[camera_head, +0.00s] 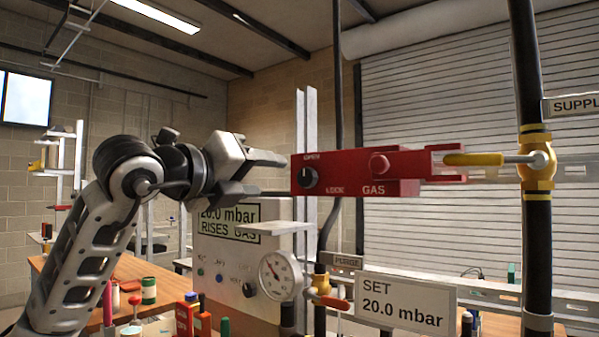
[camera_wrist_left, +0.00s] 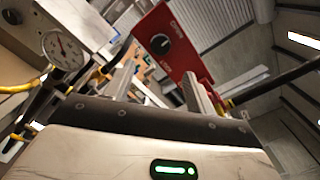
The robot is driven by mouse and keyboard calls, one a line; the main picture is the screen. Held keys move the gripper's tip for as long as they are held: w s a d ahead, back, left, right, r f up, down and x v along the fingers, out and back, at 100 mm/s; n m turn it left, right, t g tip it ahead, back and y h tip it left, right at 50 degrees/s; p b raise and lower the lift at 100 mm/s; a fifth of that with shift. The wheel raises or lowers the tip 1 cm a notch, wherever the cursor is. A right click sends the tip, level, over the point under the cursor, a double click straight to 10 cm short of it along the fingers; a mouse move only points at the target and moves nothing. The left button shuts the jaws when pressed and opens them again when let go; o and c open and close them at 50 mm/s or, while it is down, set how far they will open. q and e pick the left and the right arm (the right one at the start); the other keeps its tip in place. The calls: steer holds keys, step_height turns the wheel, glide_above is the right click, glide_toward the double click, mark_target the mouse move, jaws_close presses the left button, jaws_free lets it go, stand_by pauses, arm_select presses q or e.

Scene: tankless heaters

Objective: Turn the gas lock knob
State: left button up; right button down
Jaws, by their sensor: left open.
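The gas lock knob (camera_head: 307,178) is a small black dial on the left part of a red lock box (camera_head: 345,172), with "OPEN" above it and "LOCK" below. The box's right end reaches the yellow handle (camera_head: 472,159) of the supply valve. My left gripper (camera_head: 287,175) is open just left of the box, its fingers pointing toward the knob. In the left wrist view the knob (camera_wrist_left: 160,44) faces me beyond and between the two fingertips (camera_wrist_left: 157,80), apparently with a gap. No contact with the knob shows. My right gripper is not in view.
A white panel with a pressure gauge (camera_head: 279,275) stands below the box. A sign (camera_head: 405,302) reading "SET 20.0 mbar" is at lower right. A black vertical pipe (camera_head: 537,240) with a brass valve is at right. Several bottles stand on a wooden table at lower left.

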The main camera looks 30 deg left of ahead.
mark_target(305, 179)
arm_select(q)
steer(key=w+p, duration=0.1)
steer(key=w, duration=0.2)
steer(key=w+p, duration=0.1)
steer(key=w, duration=0.3)
steer(key=w+p, duration=0.1)
steer(key=w, duration=0.2)
steer(key=shift+w+d, duration=0.15)
steer(key=shift+d, duration=0.25)
steer(key=c, duration=1)
